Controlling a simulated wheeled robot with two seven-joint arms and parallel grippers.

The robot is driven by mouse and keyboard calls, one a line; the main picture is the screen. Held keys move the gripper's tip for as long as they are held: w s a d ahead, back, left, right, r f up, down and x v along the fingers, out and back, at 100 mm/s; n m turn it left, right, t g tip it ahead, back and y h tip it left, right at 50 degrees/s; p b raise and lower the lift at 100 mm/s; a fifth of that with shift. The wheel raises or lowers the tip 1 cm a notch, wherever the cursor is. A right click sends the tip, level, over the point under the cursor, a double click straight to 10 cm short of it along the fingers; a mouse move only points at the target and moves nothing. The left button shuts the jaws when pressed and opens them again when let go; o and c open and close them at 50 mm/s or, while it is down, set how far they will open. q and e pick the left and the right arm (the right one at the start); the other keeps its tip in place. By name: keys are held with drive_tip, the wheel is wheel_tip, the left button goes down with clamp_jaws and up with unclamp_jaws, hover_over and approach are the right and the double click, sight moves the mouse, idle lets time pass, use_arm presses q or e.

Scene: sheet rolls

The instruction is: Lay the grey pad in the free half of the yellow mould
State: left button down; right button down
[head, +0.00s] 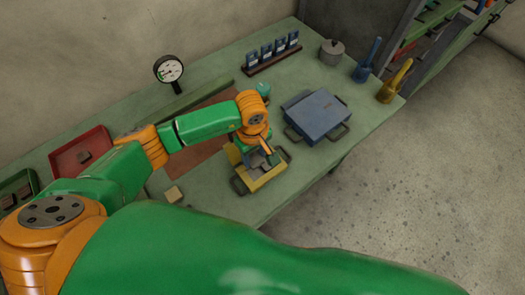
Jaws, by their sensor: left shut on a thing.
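The yellow mould (266,181) lies on the green bench, with dark handles at its sides. My left gripper (267,158) is over the mould, pointing down. It is shut on a small grey thing, taken to be the grey pad (257,161), largely hidden by the gripper and tiny in this view. I cannot tell whether the pad touches the mould. The gripper and wrist cover part of the mould, so its two halves are not clear. My right gripper is out of view.
A blue lidded box (316,113) with handles stands right of the mould. A red tray (100,137) and a green tray (22,178) hold dark pieces at left. A dial gauge (168,69) stands behind.

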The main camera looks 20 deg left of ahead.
use_arm(q)
drive_tip(key=shift+s+d+f+b, duration=0.2)
drive_tip(key=shift+s+f+b, duration=0.1)
drive_tip(key=shift+f+b, duration=0.35)
drive_tip(key=f+b, duration=0.1)
drive_tip(key=f, duration=0.1)
drive_tip(key=f+b, duration=0.2)
drive_tip(key=f, duration=0.1)
drive_tip(key=shift+w+a+b, duration=0.15)
drive_tip(key=shift+w+b, duration=0.05)
drive_tip(key=shift+b, duration=0.1)
drive_tip(key=shift+s+f+b, duration=0.1)
drive_tip(key=shift+f+b, duration=0.25)
drive_tip(key=shift+r, duration=0.1)
drive_tip(key=shift+c, duration=1.1)
unclamp_jaws()
wheel_tip(320, 180, up, 7)
drive_tip(key=shift+r+b, duration=0.1)
drive_tip(key=shift+b, duration=0.6)
